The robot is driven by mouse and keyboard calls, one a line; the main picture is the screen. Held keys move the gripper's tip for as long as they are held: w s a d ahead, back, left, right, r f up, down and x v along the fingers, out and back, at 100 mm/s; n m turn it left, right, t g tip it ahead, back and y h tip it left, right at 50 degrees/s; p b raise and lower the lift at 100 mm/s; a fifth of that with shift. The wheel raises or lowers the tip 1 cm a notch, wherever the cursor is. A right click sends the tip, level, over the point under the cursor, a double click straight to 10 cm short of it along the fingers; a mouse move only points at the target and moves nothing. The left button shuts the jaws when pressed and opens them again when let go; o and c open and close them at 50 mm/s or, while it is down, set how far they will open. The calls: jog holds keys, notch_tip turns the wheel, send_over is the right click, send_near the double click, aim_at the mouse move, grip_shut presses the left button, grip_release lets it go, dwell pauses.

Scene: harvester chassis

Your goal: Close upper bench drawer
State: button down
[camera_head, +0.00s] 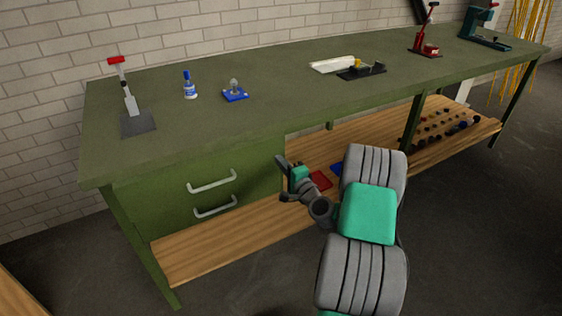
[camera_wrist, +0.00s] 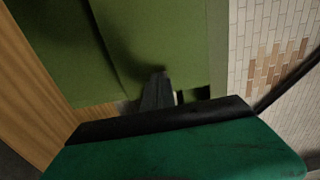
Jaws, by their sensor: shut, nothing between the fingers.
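The green upper drawer (camera_head: 258,160) is under the left part of the bench top, with a pale bar handle (camera_head: 212,181) on its front. The front looks near flush with the bench; any small gap is too fine to tell. The lower drawer's handle (camera_head: 215,207) is just below. My gripper (camera_head: 281,161) is shut and empty, beside the right end of the drawer front. In the wrist view its fingers (camera_wrist: 158,92) point at green panels (camera_wrist: 165,35) divided by a seam, with a shadow near the tips. Whether they touch is unclear.
The green bench top (camera_head: 290,110) overhangs the drawers and carries a blue-white bottle (camera_head: 190,86), a red-handled tool (camera_head: 130,95) and other tools. A wooden lower shelf (camera_head: 215,240) runs beneath, with a red tray (camera_head: 320,180) near my arm. Open floor lies in front.

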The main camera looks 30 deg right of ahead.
aim_at(275, 153)
jog(key=shift+w, duration=0.15)
jog(key=w, duration=0.4)
jog(key=shift+w, duration=0.2)
jog(key=shift+r, duration=0.3)
